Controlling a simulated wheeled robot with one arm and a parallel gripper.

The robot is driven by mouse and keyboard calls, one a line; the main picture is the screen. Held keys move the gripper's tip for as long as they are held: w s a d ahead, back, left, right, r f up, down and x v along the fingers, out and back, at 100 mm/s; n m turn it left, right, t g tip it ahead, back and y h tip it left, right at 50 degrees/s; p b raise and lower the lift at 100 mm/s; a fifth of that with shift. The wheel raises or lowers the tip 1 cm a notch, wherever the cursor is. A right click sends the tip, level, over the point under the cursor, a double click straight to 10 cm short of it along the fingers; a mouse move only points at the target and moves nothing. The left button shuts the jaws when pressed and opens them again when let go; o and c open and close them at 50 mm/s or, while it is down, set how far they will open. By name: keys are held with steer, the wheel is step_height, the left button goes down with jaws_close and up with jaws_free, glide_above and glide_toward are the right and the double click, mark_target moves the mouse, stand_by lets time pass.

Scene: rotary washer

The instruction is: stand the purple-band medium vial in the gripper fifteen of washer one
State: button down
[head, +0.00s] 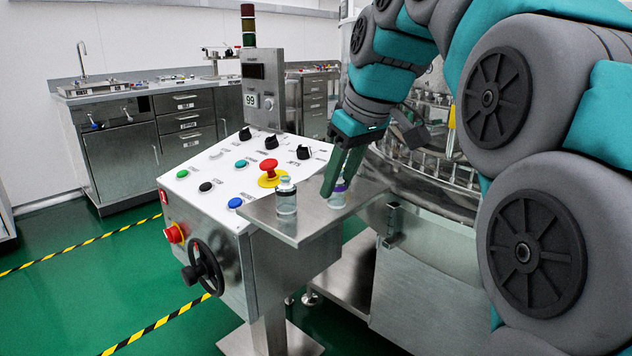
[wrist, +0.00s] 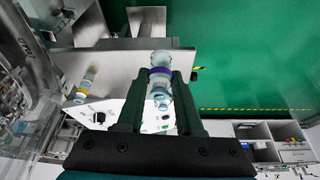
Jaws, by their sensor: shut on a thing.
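The purple-band vial (head: 337,198) is clear glass and upright at the small steel shelf (head: 290,228). My gripper (head: 337,180) reaches down from above and is shut on it. I cannot tell whether its base touches the shelf. In the wrist view the purple band (wrist: 160,71) shows between the tips of my gripper (wrist: 160,82). The rotary washer (head: 430,165), with its ring of upright metal parts, stands behind and right of the shelf, partly hidden by my arm. Gripper fifteen cannot be made out.
A second clear vial (head: 286,198) stands left on the same shelf; a yellow band shows on it in the wrist view (wrist: 86,82). A control panel (head: 240,170) with buttons, knobs and a red stop button (head: 269,169) adjoins the shelf. Steel cabinets (head: 150,125) stand behind.

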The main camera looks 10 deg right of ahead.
steer(key=w, duration=0.4)
steer(key=w+p, duration=0.1)
steer(key=w, duration=0.4)
steer(key=w+f+p, duration=0.1)
steer(key=w, duration=0.4)
steer(key=shift+w+d, duration=0.1)
steer(key=shift+d, duration=0.1)
steer(key=shift+w+f, duration=0.25)
steer(key=shift+w, duration=0.25)
steer(key=shift+f, duration=1.7)
steer(key=shift+f, duration=0.15)
steer(key=c, duration=0.6)
jaws_free()
steer(key=shift+o, duration=0.2)
